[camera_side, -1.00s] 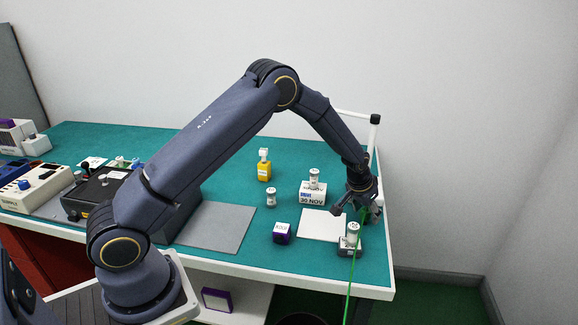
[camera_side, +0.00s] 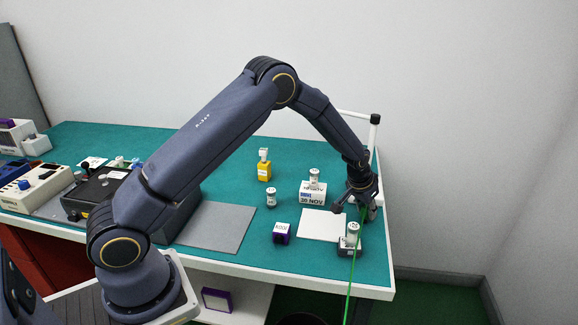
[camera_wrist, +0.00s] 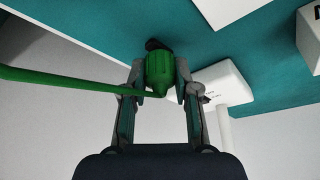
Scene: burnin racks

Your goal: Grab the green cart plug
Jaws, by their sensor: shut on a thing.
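The green cart plug (camera_wrist: 159,72) shows in the wrist view between the two fingers of my gripper (camera_wrist: 160,85), which is shut on it. Its green cable (camera_wrist: 70,80) runs off to the left in that view. In the side view my gripper (camera_side: 362,198) is at the right edge of the teal table, beside the white post, and mostly hides the plug. The green cable (camera_side: 350,280) hangs from there down past the table's front edge. A dark tip shows at the plug's far end in the wrist view.
A white post (camera_side: 373,140) stands close behind my gripper. A grey block with a white cylinder (camera_side: 352,233) is just in front. A white sheet (camera_side: 320,225), a purple box (camera_side: 282,233) and a white box marked 30 NOV (camera_side: 312,197) lie to the left.

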